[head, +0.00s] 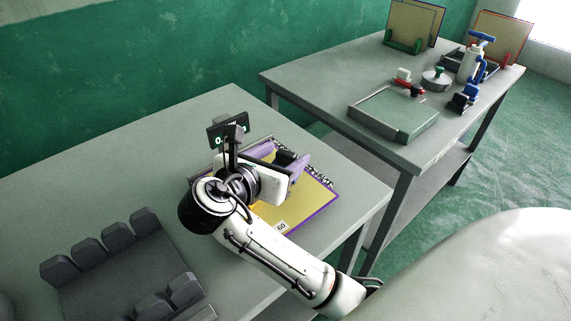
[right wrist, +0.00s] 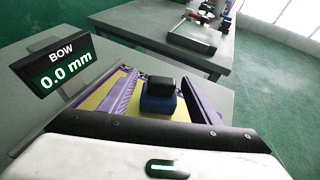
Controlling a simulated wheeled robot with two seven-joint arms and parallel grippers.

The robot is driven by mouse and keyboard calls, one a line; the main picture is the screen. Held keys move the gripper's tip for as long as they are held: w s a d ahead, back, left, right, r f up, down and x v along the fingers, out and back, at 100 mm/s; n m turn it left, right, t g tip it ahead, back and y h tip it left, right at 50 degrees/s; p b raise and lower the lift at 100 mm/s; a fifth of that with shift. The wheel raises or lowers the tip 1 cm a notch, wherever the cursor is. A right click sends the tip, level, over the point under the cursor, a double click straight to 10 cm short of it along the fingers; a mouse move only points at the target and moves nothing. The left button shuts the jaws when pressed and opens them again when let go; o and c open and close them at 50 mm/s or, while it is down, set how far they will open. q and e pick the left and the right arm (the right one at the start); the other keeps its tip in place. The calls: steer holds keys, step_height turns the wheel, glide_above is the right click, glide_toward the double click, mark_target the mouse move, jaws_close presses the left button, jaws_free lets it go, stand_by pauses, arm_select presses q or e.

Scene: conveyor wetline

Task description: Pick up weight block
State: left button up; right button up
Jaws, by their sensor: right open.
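My right gripper (head: 284,163) is open, low over a yellow board with a purple edge (head: 318,200). A small black-topped block (head: 287,157) is just in front of it. My arm hides part of the board. Several dark grey blocks (head: 90,252) stand on a dark tray (head: 108,285) at the left. My left gripper is not in view.
A display (right wrist: 62,67) reading "BOW 0.0 mm" stands beside the board. The near table (head: 150,165) is bare behind the tray. A second table (head: 320,78) holds a grey-green flat box (head: 393,115), a spray bottle (head: 470,62) and two framed boards (head: 412,22).

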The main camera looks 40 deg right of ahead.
steer(key=x, duration=0.5)
steer(key=shift+d+f, duration=0.1)
steer(key=shift+d, duration=0.1)
steer(key=shift+s, duration=0.1)
steer(key=shift+c, duration=0.4)
jaws_close()
